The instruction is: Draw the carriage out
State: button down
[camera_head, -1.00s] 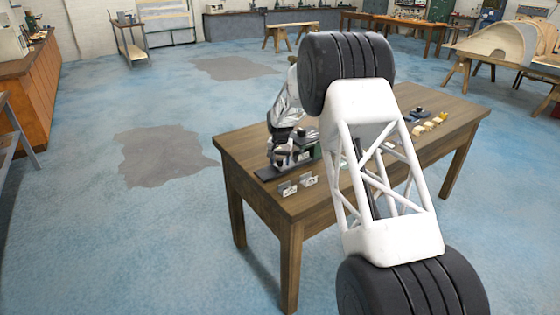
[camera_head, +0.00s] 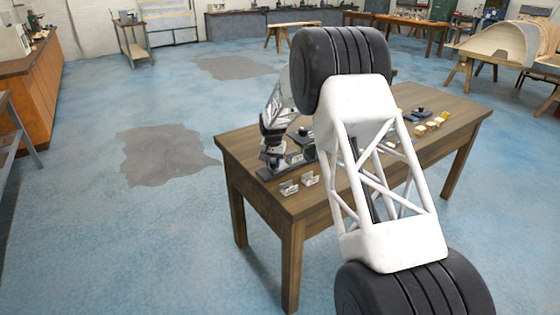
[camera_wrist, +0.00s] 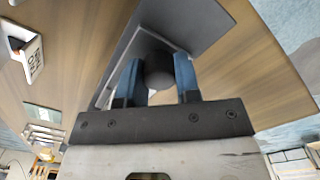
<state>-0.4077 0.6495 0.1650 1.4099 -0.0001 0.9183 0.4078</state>
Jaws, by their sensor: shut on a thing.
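My gripper (camera_wrist: 157,78) shows in the wrist view with its two blue fingers shut on a dark round knob (camera_wrist: 158,66). The knob stands by a flat grey plate (camera_wrist: 205,22), which I take to be part of the carriage. In the head view my gripper (camera_head: 272,154) is low over the near left end of the wooden table (camera_head: 330,213), at a dark low base (camera_head: 268,173). The fingertips and the knob are too small to make out there. How far the carriage sits out of its guide cannot be told.
Two small labelled stands (camera_head: 289,188) are at the table's near left edge; a white labelled block (camera_wrist: 25,58) shows in the wrist view. Several small yellowish pieces (camera_head: 432,125) and a dark knobbed part (camera_head: 421,114) lie toward the right. My arm hides the table's middle.

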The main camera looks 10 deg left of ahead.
aim_at(262, 174)
jog(key=s+a, duration=0.3)
jog(key=a, duration=0.1)
jog(key=shift+s, duration=0.4)
jog(key=c, duration=0.8)
grip_release()
jog(key=shift+d+r, duration=0.1)
jog(key=shift+r, duration=0.05)
jog(key=shift+r, duration=3.8)
